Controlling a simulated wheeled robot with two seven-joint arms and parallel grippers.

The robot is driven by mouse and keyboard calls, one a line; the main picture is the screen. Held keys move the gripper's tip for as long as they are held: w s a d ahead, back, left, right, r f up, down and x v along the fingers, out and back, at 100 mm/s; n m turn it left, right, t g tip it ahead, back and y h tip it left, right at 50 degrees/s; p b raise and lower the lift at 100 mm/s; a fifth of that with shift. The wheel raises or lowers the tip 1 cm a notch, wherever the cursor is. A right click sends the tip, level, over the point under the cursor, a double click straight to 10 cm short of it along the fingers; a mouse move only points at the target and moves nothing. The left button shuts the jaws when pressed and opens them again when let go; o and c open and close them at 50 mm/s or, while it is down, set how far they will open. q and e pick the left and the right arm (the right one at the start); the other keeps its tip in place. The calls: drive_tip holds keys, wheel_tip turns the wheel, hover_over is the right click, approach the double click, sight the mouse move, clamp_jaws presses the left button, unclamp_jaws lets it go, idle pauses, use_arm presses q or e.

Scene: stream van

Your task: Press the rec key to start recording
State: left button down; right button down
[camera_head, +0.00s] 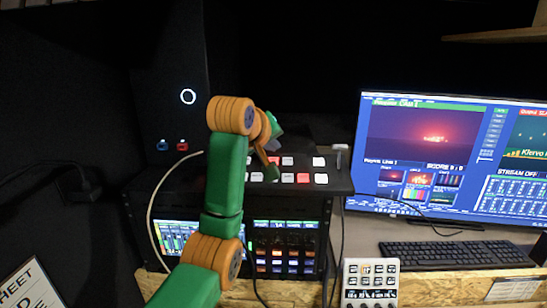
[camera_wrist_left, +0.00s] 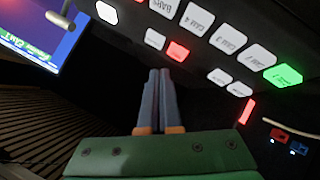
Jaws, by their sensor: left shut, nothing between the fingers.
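The switcher panel (camera_head: 335,177) sits on the rack, with two rows of keys. A red key (camera_head: 303,178) is in its near row and another red key (camera_head: 273,161) in its far row. I cannot read a rec label. My left gripper (camera_head: 270,150) is over the panel, partly hidden by its own arm. In the left wrist view its fingers (camera_wrist_left: 160,73) are shut and empty, their tips close to a red key (camera_wrist_left: 177,51) in the picture. I cannot tell whether they touch. A green-lit key (camera_wrist_left: 283,75) and white keys such as CAM 2 (camera_wrist_left: 260,58) show there. My right gripper is not in view.
A slider handle (camera_head: 340,151) stands up at the panel's right end. A large monitor (camera_head: 440,200), a keyboard (camera_head: 455,254) and a small white keypad (camera_head: 371,278) are to the right. A pale cable (camera_head: 152,205) hangs left of the arm.

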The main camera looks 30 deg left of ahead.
use_arm(q)
drive_tip(key=r, duration=0.1)
drive_tip(key=r+p, duration=0.1)
drive_tip(key=s+r+p, duration=0.1)
drive_tip(key=r, duration=0.1)
drive_tip(key=shift+d, duration=0.25)
drive_tip(key=shift+f, duration=0.1)
idle(0.4)
